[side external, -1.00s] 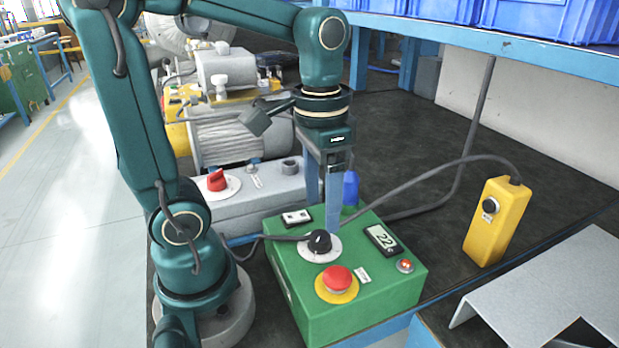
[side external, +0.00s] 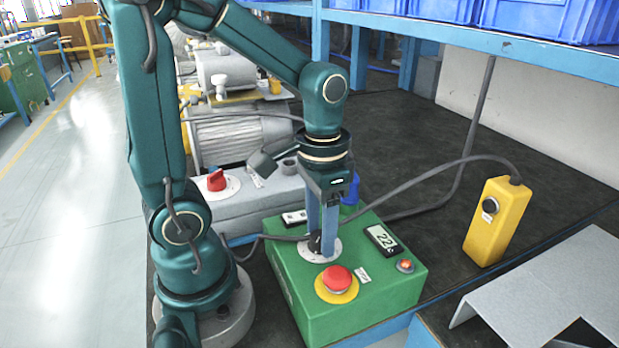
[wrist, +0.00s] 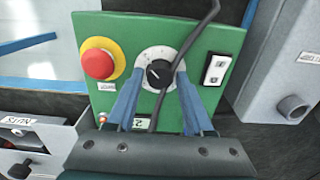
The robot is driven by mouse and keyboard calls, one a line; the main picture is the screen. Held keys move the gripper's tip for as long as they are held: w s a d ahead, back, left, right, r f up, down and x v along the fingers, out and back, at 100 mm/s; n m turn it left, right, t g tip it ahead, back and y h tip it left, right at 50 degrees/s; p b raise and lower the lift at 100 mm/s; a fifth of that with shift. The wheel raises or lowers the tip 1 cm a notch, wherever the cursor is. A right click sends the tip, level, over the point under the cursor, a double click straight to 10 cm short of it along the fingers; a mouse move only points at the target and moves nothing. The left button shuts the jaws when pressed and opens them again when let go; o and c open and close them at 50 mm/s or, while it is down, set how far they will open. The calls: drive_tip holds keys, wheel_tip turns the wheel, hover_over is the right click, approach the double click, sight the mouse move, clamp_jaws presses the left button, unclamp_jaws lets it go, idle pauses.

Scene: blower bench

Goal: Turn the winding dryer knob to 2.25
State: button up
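The black dryer knob (side external: 314,242) sits on a white round dial plate on top of the green control box (side external: 375,299). The wrist view shows the knob (wrist: 158,74) and part of its scale. My gripper (side external: 325,250) is down at the knob, pointing downward. In the wrist view my gripper's blue fingertips (wrist: 160,76) are on both sides of the knob, apart, with a gap visible around it. The display (side external: 382,239) on the box reads about 22; any decimal point is too small to tell. The fingers hide part of the knob in the side view.
A red mushroom button (side external: 337,279) on a yellow ring is close in front of the knob. A red knob (side external: 216,180) is on the grey box behind. A yellow pendant box (side external: 498,222) stands to the right. A black cable runs behind the gripper.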

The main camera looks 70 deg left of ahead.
clamp_jaws()
drive_tip(key=shift+n, duration=0.3)
drive_tip(key=n, duration=1.2)
drive_tip(key=shift+n, duration=0.4)
drive_tip(key=o, duration=0.5)
unclamp_jaws()
